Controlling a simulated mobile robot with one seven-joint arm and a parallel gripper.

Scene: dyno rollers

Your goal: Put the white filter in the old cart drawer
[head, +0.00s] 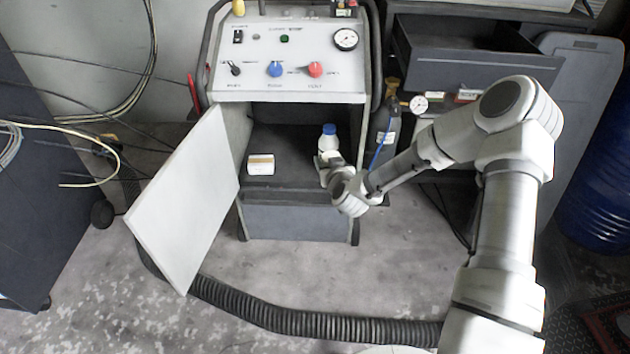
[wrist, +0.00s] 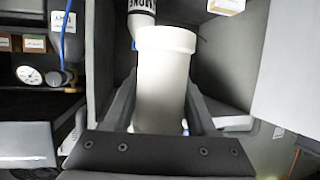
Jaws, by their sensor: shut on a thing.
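The white filter (wrist: 165,80) is a plain white cylinder. It stands between the two dark fingers of my gripper (wrist: 162,95) in the wrist view, and the gripper is shut on it. In the head view my gripper (head: 329,166) is inside the open lower compartment of the grey cart (head: 290,84), at its right side; the filter is mostly hidden there. A dark drawer (head: 470,68) stands pulled open on the black cabinet at the upper right. I cannot tell whether that cabinet is the old cart.
A white bottle with a blue cap (head: 328,142) stands just behind my gripper. A small white box (head: 261,164) sits to its left. The cart's door (head: 190,195) is swung open left. A gas cylinder (head: 384,140) stands right of the compartment. A black hose (head: 310,323) crosses the floor.

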